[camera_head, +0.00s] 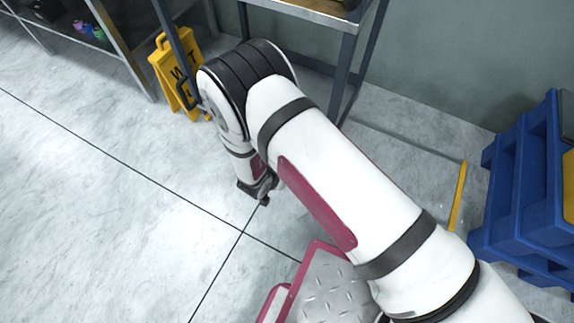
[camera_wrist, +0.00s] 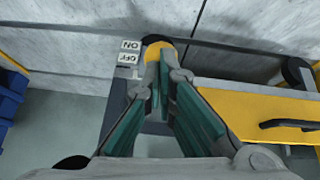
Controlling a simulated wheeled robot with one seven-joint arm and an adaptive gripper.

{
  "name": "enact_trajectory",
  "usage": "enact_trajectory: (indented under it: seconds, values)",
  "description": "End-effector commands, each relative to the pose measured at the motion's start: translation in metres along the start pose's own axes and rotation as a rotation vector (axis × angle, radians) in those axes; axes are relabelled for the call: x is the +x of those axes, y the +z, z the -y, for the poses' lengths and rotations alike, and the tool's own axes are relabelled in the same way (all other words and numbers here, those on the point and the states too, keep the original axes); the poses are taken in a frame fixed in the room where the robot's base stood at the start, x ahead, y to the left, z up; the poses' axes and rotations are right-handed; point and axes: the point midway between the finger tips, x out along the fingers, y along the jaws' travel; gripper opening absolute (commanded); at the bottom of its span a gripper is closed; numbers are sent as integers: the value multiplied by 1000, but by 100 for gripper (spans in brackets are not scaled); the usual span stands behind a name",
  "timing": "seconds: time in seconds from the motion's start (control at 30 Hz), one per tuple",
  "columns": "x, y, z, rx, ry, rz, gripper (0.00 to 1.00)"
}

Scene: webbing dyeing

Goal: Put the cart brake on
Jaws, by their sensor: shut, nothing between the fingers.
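In the wrist view, a yellow rounded piece (camera_wrist: 158,47), which looks like the brake pedal, shows just beyond my fingertips. Beside it on the left is a white label (camera_wrist: 128,52) reading ON and OFF, upside down in this view. My gripper (camera_wrist: 162,78) is shut and empty, its green-padded fingers meeting at the tips. The fingertips overlap the yellow piece in the picture; I cannot tell whether they touch it. They hide part of it, so its setting is unclear. The head view shows my arm reaching down, but not the pedal clearly.
A yellow panel (camera_wrist: 255,108) with a black handle (camera_wrist: 292,123) is right of my fingers. In the head view, a yellow wet-floor sign (camera_head: 172,72) stands by a metal-legged table (camera_head: 345,65). Blue stacked frames (camera_head: 520,190) stand at right. The floor at left is clear.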

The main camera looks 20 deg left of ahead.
Motion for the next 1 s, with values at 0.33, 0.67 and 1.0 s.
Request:
enact_trajectory:
  seconds: [0.33,0.67,1.0]
  values:
    - [7,19,3,-1,-1,1,0]
    - [7,20,3,0,-1,1,0]
    - [6,19,2,0,0,1,0]
